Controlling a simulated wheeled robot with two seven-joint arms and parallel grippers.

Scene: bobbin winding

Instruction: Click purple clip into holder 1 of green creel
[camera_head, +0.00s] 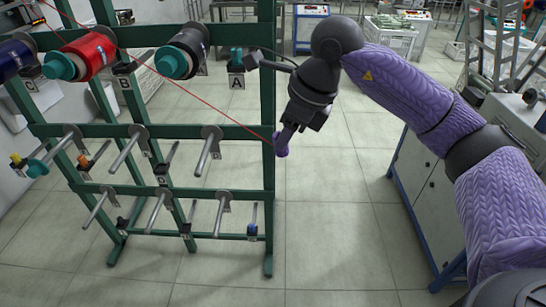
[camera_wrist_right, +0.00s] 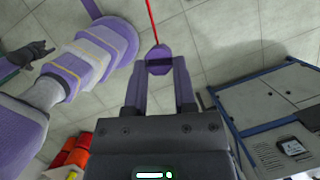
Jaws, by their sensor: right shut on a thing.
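In the head view my right gripper (camera_head: 283,142) hangs just right of the green creel's right post (camera_head: 267,180). It is shut on the purple clip (camera_head: 281,151); in the right wrist view the clip (camera_wrist_right: 159,62) sits between the purple fingertips. A thin red thread (camera_head: 190,92) runs from the clip up left towards the red spool (camera_head: 88,56). The clip is apart from the creel's holders. I cannot read which holder is number 1. A small dark shape at the left of the wrist view may be my left gripper (camera_wrist_right: 30,55); its jaws are unclear.
The creel carries dark blue, red and black spools (camera_head: 186,50) on top and several bare grey pegs (camera_head: 210,147) below. Small orange, yellow and blue (camera_head: 252,230) parts sit on its bars. A blue-framed cabinet (camera_head: 425,190) stands at right. The floor between is clear.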

